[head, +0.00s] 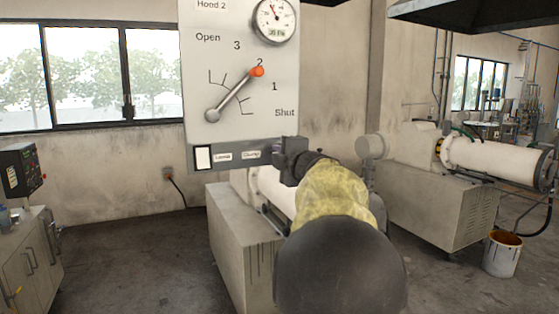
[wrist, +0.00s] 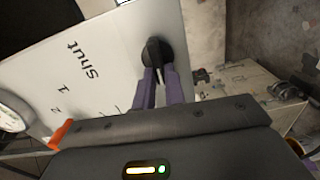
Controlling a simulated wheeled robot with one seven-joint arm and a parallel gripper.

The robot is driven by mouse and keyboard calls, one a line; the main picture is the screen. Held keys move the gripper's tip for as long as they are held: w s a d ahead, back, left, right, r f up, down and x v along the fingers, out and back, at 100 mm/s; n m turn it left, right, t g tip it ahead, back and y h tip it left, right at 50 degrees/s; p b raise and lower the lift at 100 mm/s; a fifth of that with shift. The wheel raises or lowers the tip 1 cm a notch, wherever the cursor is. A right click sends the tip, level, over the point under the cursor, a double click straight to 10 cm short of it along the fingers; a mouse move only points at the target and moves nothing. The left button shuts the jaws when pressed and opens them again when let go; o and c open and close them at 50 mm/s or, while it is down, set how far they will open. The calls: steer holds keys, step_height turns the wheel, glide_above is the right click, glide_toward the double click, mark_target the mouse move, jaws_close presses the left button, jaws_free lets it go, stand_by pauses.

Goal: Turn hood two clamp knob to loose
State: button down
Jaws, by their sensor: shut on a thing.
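The hood two panel (head: 210,60) is a pale board marked "Hood 2" in the head view. Along its bottom edge runs a dark strip with small labels that seem to read Loose (head: 222,156) and Clamp (head: 252,154). The black clamp knob (wrist: 157,52) shows in the wrist view, with a pale mark on it. My gripper (wrist: 159,75) has its purple fingers on both sides of the knob, shut on it. In the head view my gripper (head: 284,155) is at the strip's right end and hides the knob. The knob's exact setting is hard to read.
On the panel, a lever with an orange tip (head: 257,71) points near 2, below a round gauge (head: 274,20). The orange tip also shows close to my gripper in the wrist view (wrist: 62,133).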

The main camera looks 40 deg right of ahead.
steer(key=shift+f+n, duration=0.2)
steer(key=shift+n, duration=0.2)
steer(key=c, duration=1.5)
jaws_free()
steer(key=shift+o, duration=0.2)
steer(key=shift+r, duration=0.1)
steer(key=b+v, duration=0.3)
steer(key=v, duration=1.4)
steer(key=shift+s, duration=0.2)
